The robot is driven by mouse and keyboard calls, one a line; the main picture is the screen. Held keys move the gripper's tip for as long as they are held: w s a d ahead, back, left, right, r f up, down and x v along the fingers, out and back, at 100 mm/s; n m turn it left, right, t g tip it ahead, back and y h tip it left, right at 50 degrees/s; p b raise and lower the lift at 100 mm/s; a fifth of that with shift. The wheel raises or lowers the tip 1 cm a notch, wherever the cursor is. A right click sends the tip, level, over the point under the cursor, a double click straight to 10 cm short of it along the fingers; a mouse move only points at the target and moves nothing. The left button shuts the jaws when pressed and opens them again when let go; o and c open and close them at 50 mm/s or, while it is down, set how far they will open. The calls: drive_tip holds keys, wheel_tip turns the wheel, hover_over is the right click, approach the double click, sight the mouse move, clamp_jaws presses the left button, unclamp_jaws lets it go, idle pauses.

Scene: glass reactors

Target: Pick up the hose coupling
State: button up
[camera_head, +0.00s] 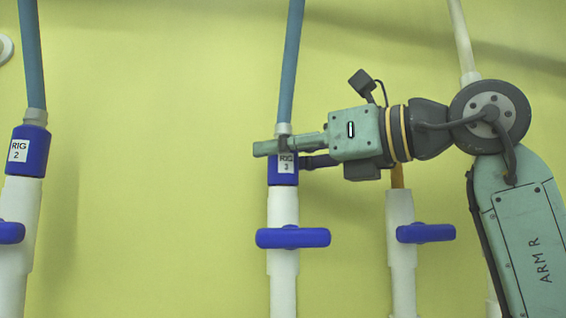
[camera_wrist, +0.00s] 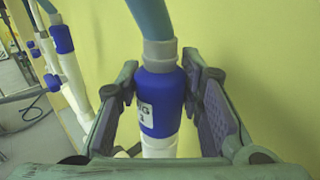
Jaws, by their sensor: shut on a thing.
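The hose coupling is a blue sleeve (camera_head: 283,177) labelled RIG 3, with a grey collar on top where a blue hose (camera_head: 291,60) enters. It sits upright on a white pipe (camera_head: 283,208). My gripper (camera_head: 280,150) reaches in from the right at the height of the coupling's upper part, partly covering it. In the wrist view the blue coupling (camera_wrist: 160,100) stands between my two fingers, with its label partly visible. My gripper is shut on it, with the fingertips at its upper sides.
A blue valve handle (camera_head: 292,238) crosses the white pipe below the coupling. Another coupling (camera_head: 29,150), labelled RIG 2, stands at the left. A second pipe with a blue handle (camera_head: 425,233) is below my arm. The yellow wall (camera_head: 150,150) between the rigs is clear.

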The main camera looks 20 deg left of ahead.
drive_tip(key=c, duration=0.6)
drive_tip(key=shift+o, duration=0.2)
drive_tip(key=shift+r, duration=0.1)
drive_tip(key=shift+r, duration=0.5)
drive_tip(key=r, duration=0.6)
drive_tip(key=shift+d, duration=0.35)
drive_tip(key=s+d+b, duration=0.1)
drive_tip(key=s+d, duration=0.2)
drive_tip(key=d, duration=1.4)
drive_tip(key=shift+s, duration=0.2)
